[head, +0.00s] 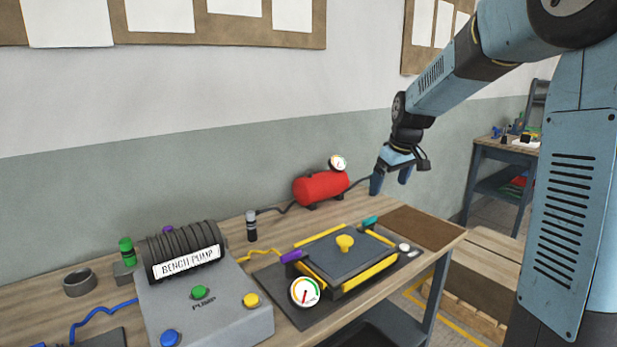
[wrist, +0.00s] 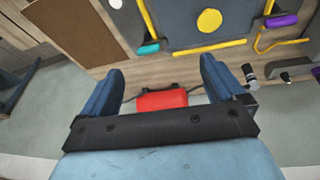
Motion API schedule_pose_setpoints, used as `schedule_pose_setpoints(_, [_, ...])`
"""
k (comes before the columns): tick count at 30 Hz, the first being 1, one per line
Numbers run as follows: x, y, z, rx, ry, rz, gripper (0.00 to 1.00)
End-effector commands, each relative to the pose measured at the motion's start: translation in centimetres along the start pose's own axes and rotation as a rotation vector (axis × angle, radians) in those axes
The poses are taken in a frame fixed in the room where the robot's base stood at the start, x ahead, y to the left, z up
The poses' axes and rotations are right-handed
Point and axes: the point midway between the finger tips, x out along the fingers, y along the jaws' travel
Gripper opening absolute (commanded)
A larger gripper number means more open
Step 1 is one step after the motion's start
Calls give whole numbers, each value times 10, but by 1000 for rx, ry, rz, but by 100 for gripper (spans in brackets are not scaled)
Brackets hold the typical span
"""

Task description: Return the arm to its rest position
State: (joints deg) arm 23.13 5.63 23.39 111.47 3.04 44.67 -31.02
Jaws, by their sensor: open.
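My gripper (head: 390,184) is open and empty, held in the air above the back right of the workbench (head: 440,228). Its two blue fingers point down in the head view and stand wide apart in the wrist view (wrist: 165,85). My blue arm reaches in from the upper right. A red tank (head: 322,187) with a small gauge lies on the bench, left of my gripper. The tank also shows between and below the fingers in the wrist view (wrist: 162,101), apart from them.
A dark mould (head: 345,255) with yellow edges and a yellow knob sits on the bench. A grey bench pump (head: 225,300) stands at the left front. A brown board (head: 420,226) lies at the bench's right end. Crates (head: 490,275) and another table (head: 500,153) stand to the right.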

Motion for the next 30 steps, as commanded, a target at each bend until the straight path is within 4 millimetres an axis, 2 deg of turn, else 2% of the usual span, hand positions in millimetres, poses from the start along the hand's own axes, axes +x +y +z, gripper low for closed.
schedule_pose_setpoints(1, [-13,-10,8,10,-1,18,96])
schedule_pose_setpoints(6, [-46,-35,38,65,-7,65,96])
schedule_pose_setpoints(15, [-96,-75,101,182,14,127,96])
schedule_pose_setpoints(21, [-122,-100,148,268,45,148,96])
schedule_pose_setpoints(30, [-142,-133,221,400,104,142,96])
